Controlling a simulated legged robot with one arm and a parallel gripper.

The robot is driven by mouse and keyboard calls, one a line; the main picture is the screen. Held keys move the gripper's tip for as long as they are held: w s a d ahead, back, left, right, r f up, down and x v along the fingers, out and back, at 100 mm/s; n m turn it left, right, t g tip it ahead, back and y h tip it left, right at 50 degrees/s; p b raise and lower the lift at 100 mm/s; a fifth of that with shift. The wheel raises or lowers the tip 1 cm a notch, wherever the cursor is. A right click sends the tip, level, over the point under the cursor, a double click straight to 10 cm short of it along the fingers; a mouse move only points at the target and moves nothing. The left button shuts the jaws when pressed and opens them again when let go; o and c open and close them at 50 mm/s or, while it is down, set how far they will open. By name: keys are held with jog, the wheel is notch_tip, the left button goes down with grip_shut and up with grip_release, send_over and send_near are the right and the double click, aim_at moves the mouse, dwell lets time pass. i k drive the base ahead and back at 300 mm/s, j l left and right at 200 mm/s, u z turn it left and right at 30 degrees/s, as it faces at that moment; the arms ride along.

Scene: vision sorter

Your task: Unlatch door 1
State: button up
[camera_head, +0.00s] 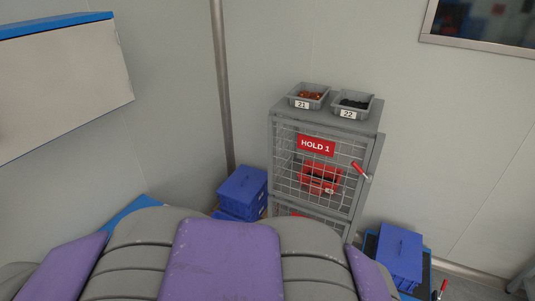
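The door marked HOLD 1 (317,146) is a grey wire-mesh door on the upper part of a grey cabinet (378,150). It looks shut. A red latch handle (361,170) sits at the door's right edge and slants down to the right. A red bin (320,179) with dark contents shows behind the mesh. My gripper is not in view, so its state cannot be seen. My own grey and purple body fills the bottom of the view and hides the lower part of the cabinet.
Two grey trays, labelled 21 (307,96) and 22 (353,105), stand on the cabinet top. Blue boxes lie left (242,193) and right (400,256) of the cabinet. A vertical pole (222,80) stands left. A wall cabinet (65,82) hangs upper left. Another red handle (443,289) shows lower right.

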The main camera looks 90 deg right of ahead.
aim_at(369, 178)
jog(key=z, duration=4.05)
jog(key=i+j+z, duration=0.15)
jog(key=i+z, duration=0.3)
jog(key=i, duration=0.3)
